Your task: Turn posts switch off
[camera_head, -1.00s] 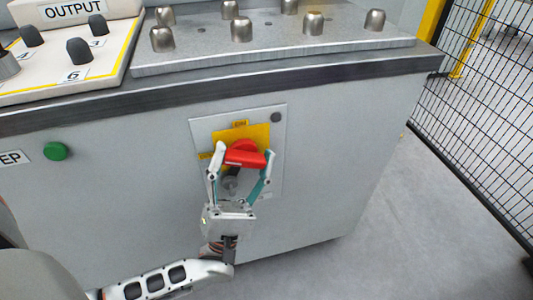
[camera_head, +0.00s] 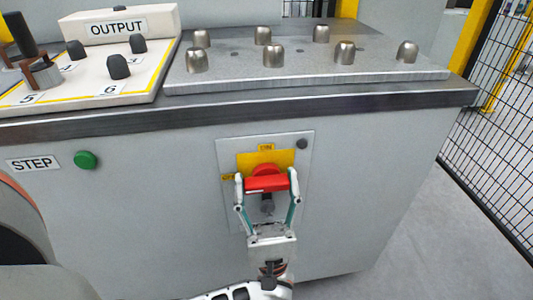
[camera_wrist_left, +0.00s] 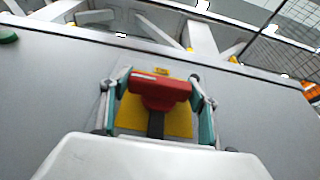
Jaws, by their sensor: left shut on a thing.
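The red rotary switch handle (camera_head: 267,183) sits on a yellow plate (camera_head: 283,158) fixed to a pale panel on the cabinet's front face. Its bar lies close to horizontal in the head view. My left gripper (camera_head: 267,188) comes from below, with one finger at each end of the red bar, shut on it. In the left wrist view the red handle (camera_wrist_left: 159,88) lies between the two fingers, in front of the yellow plate (camera_wrist_left: 178,122). Small labels on the plate are too small to read. My right gripper is in neither current view.
A green STEP button (camera_head: 86,160) is left of the switch. On the cabinet top are a plate with several metal posts (camera_head: 273,55) and an OUTPUT board (camera_head: 112,90) with dark knobs. A mesh fence (camera_head: 500,150) stands at the right, past open floor.

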